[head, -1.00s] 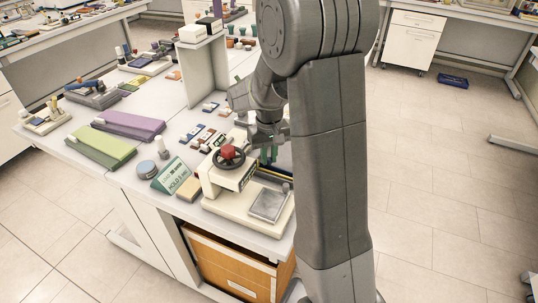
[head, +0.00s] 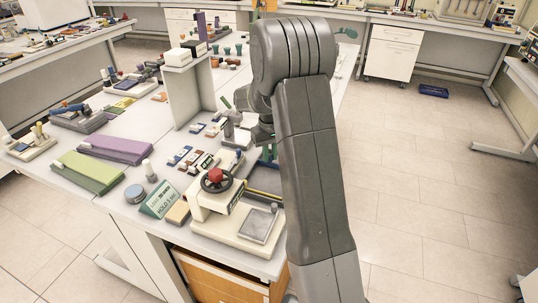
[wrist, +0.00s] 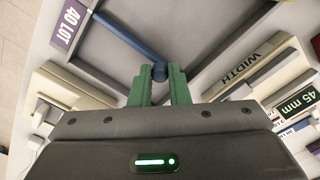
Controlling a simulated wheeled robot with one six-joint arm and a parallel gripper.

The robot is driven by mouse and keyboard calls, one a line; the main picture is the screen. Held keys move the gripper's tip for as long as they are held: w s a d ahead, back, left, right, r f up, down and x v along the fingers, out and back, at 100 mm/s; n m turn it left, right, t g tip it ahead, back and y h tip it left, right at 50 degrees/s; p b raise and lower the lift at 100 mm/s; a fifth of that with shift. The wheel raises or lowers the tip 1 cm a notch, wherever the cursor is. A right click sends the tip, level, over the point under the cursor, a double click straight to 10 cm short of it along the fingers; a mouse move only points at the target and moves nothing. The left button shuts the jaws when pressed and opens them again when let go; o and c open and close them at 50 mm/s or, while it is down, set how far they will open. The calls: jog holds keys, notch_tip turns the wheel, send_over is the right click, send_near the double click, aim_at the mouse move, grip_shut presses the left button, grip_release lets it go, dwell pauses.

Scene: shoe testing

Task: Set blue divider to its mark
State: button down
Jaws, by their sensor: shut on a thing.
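My gripper (wrist: 159,76) has green fingers closed on the knob end. Whether the bar touches the tray floor, I cannot tell. In the head view, only part of my gripper's green fingers (head: 268,154) shows beside my arm, and the divider is hidden. No mark for the divider can be made out.
A purple "40 LOT" label (wrist: 70,24) and a "WIDTH" strip (wrist: 250,63) flank the tray. In the head view, a cream press with a red-topped handwheel (head: 216,178) stands close in front of my gripper. A grey upright panel (head: 190,90) stands behind. Green and purple pads lie left.

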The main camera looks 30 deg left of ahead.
aim_at(270, 156)
jog(key=c, duration=1.6)
grip_release()
jog(key=shift+c, duration=0.2)
notch_tip(270, 156, up, 14)
jog(key=b, duration=0.1)
jog(key=shift+f, duration=0.2)
notch_tip(270, 156, down, 14)
jog(key=shift+r+p, duration=0.2)
jog(key=shift+p, duration=0.3)
jog(key=shift+s, duration=0.15)
jog(key=shift+r, duration=0.1)
